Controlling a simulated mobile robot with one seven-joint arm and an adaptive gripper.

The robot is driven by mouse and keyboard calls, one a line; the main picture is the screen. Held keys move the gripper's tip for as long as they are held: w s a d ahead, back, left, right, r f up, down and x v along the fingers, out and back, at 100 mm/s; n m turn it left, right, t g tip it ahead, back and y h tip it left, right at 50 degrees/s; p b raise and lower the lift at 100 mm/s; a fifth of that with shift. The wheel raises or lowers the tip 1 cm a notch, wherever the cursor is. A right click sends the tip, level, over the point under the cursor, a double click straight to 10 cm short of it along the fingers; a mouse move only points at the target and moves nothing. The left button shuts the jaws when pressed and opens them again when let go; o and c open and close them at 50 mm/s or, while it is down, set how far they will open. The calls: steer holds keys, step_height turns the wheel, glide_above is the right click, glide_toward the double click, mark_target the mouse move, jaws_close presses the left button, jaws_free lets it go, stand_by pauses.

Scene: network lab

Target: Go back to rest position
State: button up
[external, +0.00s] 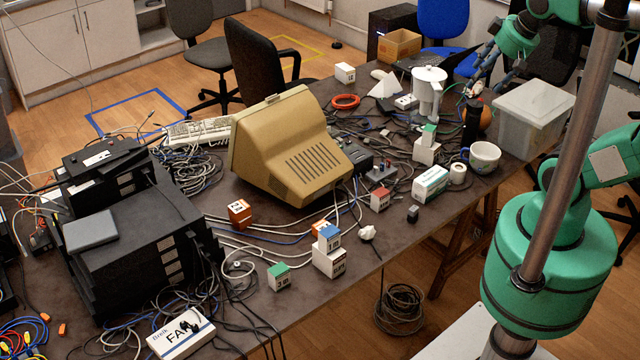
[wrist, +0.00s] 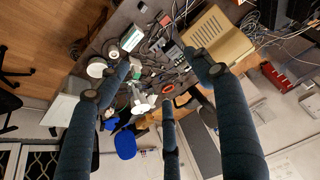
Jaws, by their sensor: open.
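My green arm reaches in from the upper right of the external view. My gripper (external: 484,72) hangs open and empty above the far right part of the cluttered table (external: 330,270). In the wrist view its dark blue-grey fingers (wrist: 163,76) are spread wide apart with nothing held between them. Below it stand a white jug-like pot (external: 429,90), a black bottle (external: 472,122) and a clear plastic bin (external: 535,108). An orange round thing is partly hidden behind the bottle.
A beige monitor (external: 290,148) stands mid-table, with black equipment (external: 140,240) at the left. Loose cables, small coloured-top boxes, a white mug (external: 485,157) and a red ring (external: 346,101) lie about. Chairs stand behind the table.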

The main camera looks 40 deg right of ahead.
step_height(320, 180, down, 6)
steer(key=b, duration=0.6)
steer(key=shift+f, duration=0.15)
